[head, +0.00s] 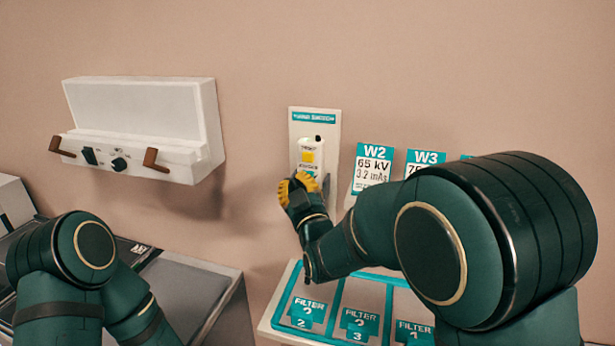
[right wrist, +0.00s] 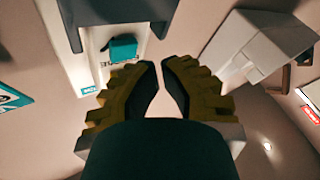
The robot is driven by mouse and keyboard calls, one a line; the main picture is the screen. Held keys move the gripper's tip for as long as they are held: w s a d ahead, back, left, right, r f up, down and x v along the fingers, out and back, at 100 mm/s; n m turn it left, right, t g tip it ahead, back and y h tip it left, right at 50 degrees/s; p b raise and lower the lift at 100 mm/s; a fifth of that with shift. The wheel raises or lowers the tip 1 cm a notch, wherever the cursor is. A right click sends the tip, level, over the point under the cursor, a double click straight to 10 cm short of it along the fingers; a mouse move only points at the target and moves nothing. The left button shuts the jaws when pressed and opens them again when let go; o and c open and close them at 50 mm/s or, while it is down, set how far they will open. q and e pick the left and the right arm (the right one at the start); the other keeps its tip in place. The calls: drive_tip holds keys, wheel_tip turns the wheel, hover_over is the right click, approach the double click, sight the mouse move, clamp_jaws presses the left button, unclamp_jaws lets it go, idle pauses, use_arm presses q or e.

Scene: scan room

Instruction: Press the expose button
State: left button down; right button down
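A white hand switch (head: 318,146) hangs on a pale wall plate (head: 331,128) with a teal header. My right gripper (head: 298,184), with yellow ridged fingers, is just below and left of this button, over the lower part of the switch. Whether it touches the switch cannot be told. In the right wrist view its fingers (right wrist: 160,66) come together at the tips, with nothing seen between them. My left gripper is out of view; only that arm shows.
A white control box (head: 140,135) with brown levers and a knob is on the wall at left. Cards W2 (head: 373,168) and W3 (head: 425,160) stand right of the switch. A filter tray (head: 268,318) lies below my right forearm. A grey-topped table (head: 195,285) is at lower left.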

idle(0.5)
drive_tip(key=shift+w+d+b, duration=0.15)
drive_tip(key=shift+w+b, duration=0.25)
drive_tip(key=shift+w, duration=0.05)
drive_tip(key=shift+w+d+b, duration=0.2)
drive_tip(key=shift+w+b, duration=0.15)
drive_tip(key=shift+w, duration=0.2)
idle(0.8)
drive_tip(key=shift+s, duration=0.1)
drive_tip(key=shift+s+a+b, duration=0.35)
drive_tip(key=shift+s+b, duration=0.1)
drive_tip(key=shift+s, duration=0.45)
drive_tip(key=shift+s, duration=0.1)
